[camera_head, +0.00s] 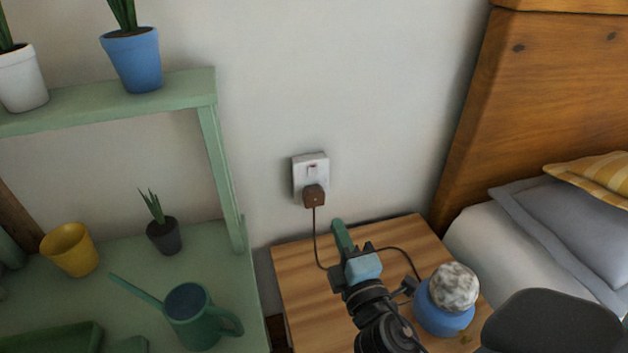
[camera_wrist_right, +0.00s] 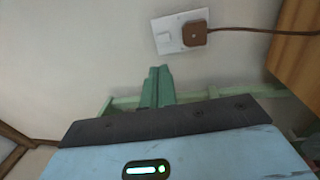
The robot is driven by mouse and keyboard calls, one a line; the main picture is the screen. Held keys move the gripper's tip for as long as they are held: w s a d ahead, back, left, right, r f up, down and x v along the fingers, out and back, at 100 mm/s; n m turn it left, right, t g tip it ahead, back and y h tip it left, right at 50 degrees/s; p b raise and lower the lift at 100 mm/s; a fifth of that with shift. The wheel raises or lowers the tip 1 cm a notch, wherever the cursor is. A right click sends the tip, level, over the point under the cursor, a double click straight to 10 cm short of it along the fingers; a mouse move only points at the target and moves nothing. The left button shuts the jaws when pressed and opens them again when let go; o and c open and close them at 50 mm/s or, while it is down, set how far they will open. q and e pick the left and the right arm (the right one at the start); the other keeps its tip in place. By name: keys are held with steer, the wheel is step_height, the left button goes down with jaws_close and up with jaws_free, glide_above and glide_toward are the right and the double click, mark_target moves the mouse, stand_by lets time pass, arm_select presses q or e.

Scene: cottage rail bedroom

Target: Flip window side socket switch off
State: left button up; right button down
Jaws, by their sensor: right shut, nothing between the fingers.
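A white wall socket (camera_head: 311,178) with a small switch (camera_head: 312,169) near its top is on the wall between the green shelf and the bed. A brown plug (camera_head: 314,196) sits in its lower part, with a dark cord hanging down. In the right wrist view the socket (camera_wrist_right: 181,31) and brown plug (camera_wrist_right: 195,34) show above the fingers. My right gripper (camera_head: 340,226) is shut and empty, its green fingers below the socket and apart from it, above the bedside table. The fingers also show in the wrist view (camera_wrist_right: 157,86). My left gripper is not in view.
A wooden bedside table (camera_head: 300,268) stands below the socket, with a blue lamp (camera_head: 443,318) with a mottled globe at its right. The green shelf (camera_head: 215,160) with pots is at left. The wooden headboard (camera_head: 530,90) is at right. The wall around the socket is clear.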

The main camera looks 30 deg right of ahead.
mark_target(313, 169)
steer(key=shift+w, duration=0.15)
steer(key=p+x, duration=0.1)
steer(key=x, duration=1.1)
steer(key=shift+w, duration=0.35)
steer(key=shift+w+d, duration=0.15)
steer(key=shift+w, duration=0.35)
steer(key=shift+w+r, duration=0.1)
steer(key=shift+r, duration=0.05)
